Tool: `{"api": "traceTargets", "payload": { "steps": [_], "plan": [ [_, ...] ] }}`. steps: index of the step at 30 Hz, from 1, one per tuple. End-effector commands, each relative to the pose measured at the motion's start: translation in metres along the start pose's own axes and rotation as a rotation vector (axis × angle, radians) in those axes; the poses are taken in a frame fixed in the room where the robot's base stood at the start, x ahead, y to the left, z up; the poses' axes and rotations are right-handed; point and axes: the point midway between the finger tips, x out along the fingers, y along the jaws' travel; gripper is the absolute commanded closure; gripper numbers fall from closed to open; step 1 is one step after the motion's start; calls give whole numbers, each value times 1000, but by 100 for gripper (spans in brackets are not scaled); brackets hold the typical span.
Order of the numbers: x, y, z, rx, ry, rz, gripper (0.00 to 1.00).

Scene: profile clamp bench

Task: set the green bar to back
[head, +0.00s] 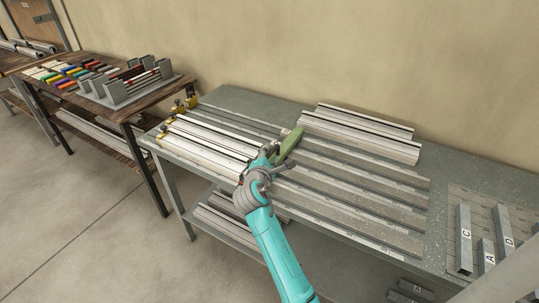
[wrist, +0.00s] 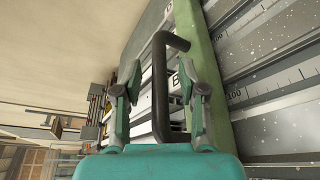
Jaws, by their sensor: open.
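The green bar (head: 289,145) lies across the long grey profiles near the middle of the bench, and it also shows in the wrist view (wrist: 199,50), running down behind the right finger. A dark bent handle (wrist: 159,85) stands out beside the bar. My gripper (head: 268,160) is at the bar's near end. In the wrist view my gripper (wrist: 160,92) is open, with one finger on each side of the handle. Gaps show between the fingers and the handle. The bar's lower part is hidden by my gripper.
Long profiles with ruler scales (head: 360,185) cover the bench (head: 240,98). Brass-coloured clamps (head: 178,107) sit at its left end. A wooden table (head: 165,92) with coloured pieces and a grey rack (head: 118,92) is at the left.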

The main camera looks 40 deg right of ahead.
Motion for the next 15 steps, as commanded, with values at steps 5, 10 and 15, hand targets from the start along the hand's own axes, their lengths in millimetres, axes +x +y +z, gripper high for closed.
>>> {"api": "traceTargets", "payload": {
  "steps": [5,10,15],
  "plan": [
    [10,0,0,1,0,-1,59],
    [10,0,0,1,1,0,59],
    [10,0,0,1,1,0,76]
  ]
}}
